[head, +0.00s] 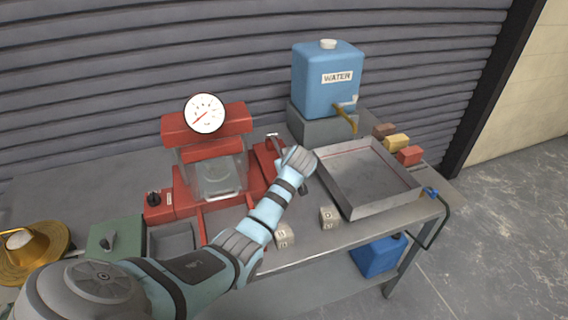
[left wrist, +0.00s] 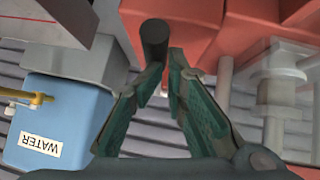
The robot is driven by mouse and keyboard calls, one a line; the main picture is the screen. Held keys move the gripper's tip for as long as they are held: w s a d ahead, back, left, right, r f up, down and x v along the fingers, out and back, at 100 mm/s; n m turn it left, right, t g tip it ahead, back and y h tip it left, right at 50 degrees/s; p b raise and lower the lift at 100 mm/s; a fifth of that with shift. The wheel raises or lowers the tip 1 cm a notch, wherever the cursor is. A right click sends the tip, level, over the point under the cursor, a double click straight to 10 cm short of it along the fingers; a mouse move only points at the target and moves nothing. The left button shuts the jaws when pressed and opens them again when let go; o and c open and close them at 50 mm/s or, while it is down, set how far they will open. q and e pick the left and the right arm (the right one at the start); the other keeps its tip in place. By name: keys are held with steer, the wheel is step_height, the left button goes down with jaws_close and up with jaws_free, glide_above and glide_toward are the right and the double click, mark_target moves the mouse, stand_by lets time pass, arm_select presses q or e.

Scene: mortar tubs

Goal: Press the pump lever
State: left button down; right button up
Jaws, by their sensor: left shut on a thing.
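The red press-like machine (head: 208,148) with a round white gauge (head: 205,113) and a clear chamber stands at the middle back of the bench. The gauge's red needle points to the lower left. My left arm reaches across in front of the machine's right side, and its wrist hides the fingers in the head view. In the left wrist view my left gripper (left wrist: 166,68) is closed on the black cylindrical grip of the pump lever (left wrist: 154,38), held at the fingertips. Red machine parts (left wrist: 197,32) lie just beyond it. My right gripper is not in view.
A blue water tank (head: 325,85) with a brass tap stands on a grey block. A shallow metal tray (head: 368,178) sits to the right, beside coloured blocks (head: 397,143). Small marked cubes (head: 329,217) sit near the front edge.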

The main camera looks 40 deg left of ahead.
arm_select(q)
steer(key=shift+d, duration=0.25)
steer(key=a+r+p+v, duration=0.1)
steer(key=p+v, duration=0.4)
steer(key=v, duration=0.7)
steer(key=shift+a+r, duration=0.3)
steer(key=shift+r, duration=0.35)
